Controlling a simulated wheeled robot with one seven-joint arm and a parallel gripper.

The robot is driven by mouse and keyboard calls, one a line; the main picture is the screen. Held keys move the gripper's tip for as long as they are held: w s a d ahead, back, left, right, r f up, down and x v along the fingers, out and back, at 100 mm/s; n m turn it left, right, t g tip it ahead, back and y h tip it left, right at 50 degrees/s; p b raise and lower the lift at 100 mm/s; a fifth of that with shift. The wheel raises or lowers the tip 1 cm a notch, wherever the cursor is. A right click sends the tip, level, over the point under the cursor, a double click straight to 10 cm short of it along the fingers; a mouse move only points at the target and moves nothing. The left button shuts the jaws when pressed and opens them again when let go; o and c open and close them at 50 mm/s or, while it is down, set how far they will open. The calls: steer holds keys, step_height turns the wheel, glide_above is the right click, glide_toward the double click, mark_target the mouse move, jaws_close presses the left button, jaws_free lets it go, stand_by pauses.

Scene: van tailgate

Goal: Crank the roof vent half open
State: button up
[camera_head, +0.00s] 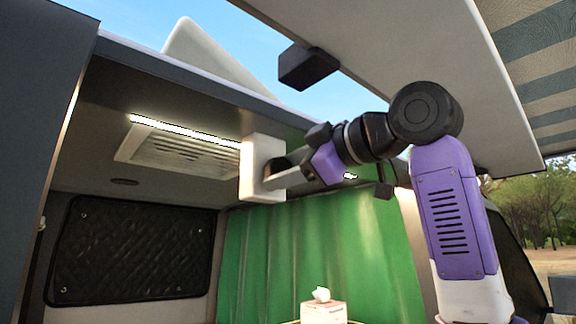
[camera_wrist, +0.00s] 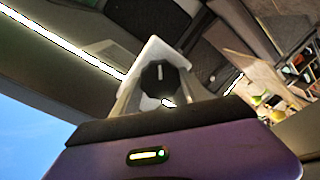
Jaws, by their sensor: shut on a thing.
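The roof vent's slatted grille (camera_head: 178,150) is set in the van ceiling, with a lit strip along its edge. A white lid (camera_head: 205,58) stands tilted up above the roof line. A white housing (camera_head: 252,165) hangs beside the grille, and it also shows in the wrist view (camera_wrist: 154,50). On it is a black knob (camera_wrist: 161,77) with a pale pointer mark. My gripper (camera_head: 280,175) reaches the housing from the right. In the wrist view, my gripper (camera_wrist: 163,92) has its fingers on either side of the knob, shut on it.
The raised tailgate (camera_head: 400,55) hangs over my arm, with a dark block (camera_head: 308,67) at its edge. A green curtain (camera_head: 310,250) lines the van's rear. A tissue box (camera_head: 323,311) stands below. A quilted black panel (camera_head: 130,250) is at left.

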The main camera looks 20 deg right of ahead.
steer(key=shift+s+a+r, duration=0.15)
steer(key=shift+a+r, duration=0.05)
steer(key=shift+r, duration=0.15)
steer(key=o, duration=1.4)
steer(key=shift+a, duration=0.1)
steer(key=shift+c, duration=0.2)
steer(key=shift+w+a+f, duration=0.25)
steer(key=shift+w+f, duration=0.05)
steer(key=shift+f, duration=0.05)
